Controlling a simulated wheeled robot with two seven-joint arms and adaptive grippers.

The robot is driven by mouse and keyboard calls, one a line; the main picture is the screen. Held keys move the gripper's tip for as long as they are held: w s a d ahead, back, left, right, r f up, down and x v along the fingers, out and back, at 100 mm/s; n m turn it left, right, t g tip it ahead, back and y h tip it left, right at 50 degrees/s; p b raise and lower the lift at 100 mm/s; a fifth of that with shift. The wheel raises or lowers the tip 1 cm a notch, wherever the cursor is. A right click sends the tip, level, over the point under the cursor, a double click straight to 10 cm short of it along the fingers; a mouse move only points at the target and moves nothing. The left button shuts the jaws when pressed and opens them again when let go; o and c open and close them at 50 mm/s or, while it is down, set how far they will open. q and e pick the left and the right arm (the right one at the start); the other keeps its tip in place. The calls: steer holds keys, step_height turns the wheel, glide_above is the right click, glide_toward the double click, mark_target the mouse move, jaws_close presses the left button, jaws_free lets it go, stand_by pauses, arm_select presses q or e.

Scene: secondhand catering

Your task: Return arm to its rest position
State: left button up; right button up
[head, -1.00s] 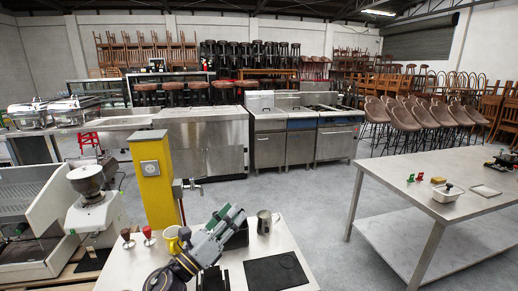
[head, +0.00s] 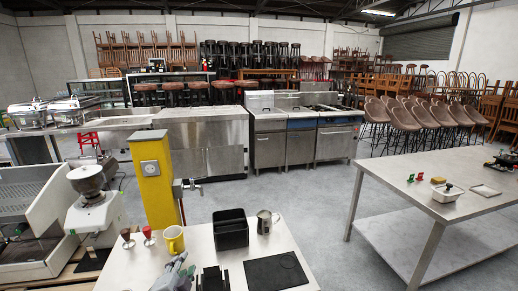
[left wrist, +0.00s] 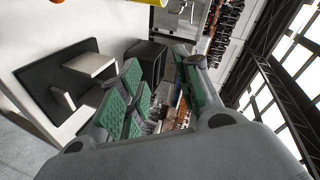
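My left gripper (head: 176,274) shows at the bottom edge of the head view, low at the near left side of the steel counter (head: 228,262), below the yellow mug (head: 173,239). Most of its arm is out of the picture. In the left wrist view its two green-padded fingers (left wrist: 156,62) stand apart with nothing held between them. I cannot tell from the head view whether it touches the counter. My right gripper is in neither view.
A black bin (head: 231,230), a steel pitcher (head: 264,222), a black mat (head: 276,272) and two tampers (head: 149,236) stand on the counter. A yellow post (head: 154,180) rises behind. A steel table (head: 420,190) is at the right, with open floor between.

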arm_select(q)
steer(key=s+f+n+g+h, duration=0.1)
steer(key=s+f+n+g, duration=0.5)
steer(key=s, duration=0.4)
steer(key=s+f+n+g, duration=0.4)
steer(key=s+f+g, duration=0.1)
steer(key=s+f, duration=0.5)
step_height(320, 180, down, 30)
steer(key=s+a+f+g+p, duration=0.1)
steer(key=s+a, duration=0.1)
steer(key=s, duration=0.1)
steer(key=s+a+f, duration=0.4)
steer(key=s+f, duration=0.5)
steer(key=s, duration=0.1)
steer(key=s+a+f+g+p, duration=0.1)
steer(key=s+a+f, duration=0.3)
steer(key=s+f, duration=0.4)
steer(key=shift+s+f+m+y, duration=0.3)
steer(key=shift+s+f, duration=0.05)
steer(key=shift+s, duration=0.7)
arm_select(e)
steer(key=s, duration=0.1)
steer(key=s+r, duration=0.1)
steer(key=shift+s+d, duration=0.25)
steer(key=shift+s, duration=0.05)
